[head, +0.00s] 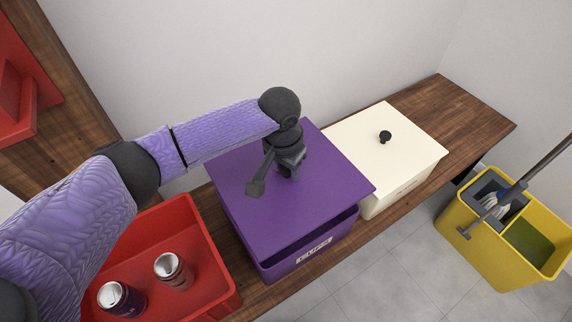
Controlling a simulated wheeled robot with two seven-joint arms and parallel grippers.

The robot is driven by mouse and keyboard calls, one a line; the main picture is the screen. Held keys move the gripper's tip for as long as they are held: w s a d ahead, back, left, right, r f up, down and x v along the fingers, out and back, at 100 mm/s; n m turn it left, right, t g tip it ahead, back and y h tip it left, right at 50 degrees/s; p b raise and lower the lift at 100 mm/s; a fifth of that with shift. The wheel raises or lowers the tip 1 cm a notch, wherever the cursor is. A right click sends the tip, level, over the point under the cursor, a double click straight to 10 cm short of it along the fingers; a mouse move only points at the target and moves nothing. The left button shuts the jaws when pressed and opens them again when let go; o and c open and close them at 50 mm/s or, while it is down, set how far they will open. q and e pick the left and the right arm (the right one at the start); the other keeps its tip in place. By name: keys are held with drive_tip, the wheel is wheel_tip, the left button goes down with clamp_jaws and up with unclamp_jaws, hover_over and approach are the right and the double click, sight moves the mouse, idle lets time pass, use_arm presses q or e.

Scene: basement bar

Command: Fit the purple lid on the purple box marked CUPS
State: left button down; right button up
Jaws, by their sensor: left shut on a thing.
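The purple lid (235,180) is a flat panel over the purple box (285,264), whose front carries a white CUPS label (314,250). My left gripper (288,174) is above the middle of the lid, shut on the lid's handle, which its fingers hide. A dark gap shows between the lid's front right edge and the box wall, so the lid looks slightly raised there. I cannot tell whether its far edges touch the box. My right gripper is out of view.
A cream box with its lid on (400,155) stands close on the right. A red tray (222,270) with two cans (172,270) is at the left. The wooden bench (470,115) is clear at its far right. A yellow mop bucket (480,240) stands on the floor.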

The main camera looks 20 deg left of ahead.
sight(286, 182)
use_arm(q)
drive_tip(key=shift+s+a, duration=0.15)
drive_tip(key=shift+f+b, duration=0.45)
drive_tip(key=shift+f, duration=0.1)
drive_tip(key=shift+f+b, duration=0.65)
drive_tip(key=shift+f, duration=0.05)
wheel_tip(286, 182, down, 3)
drive_tip(key=shift+r+b, duration=0.2)
drive_tip(key=shift+b, duration=1.05)
drive_tip(key=shift+f+b, duration=0.8)
drive_tip(key=shift+b, duration=0.05)
drive_tip(key=shift+f, duration=0.6)
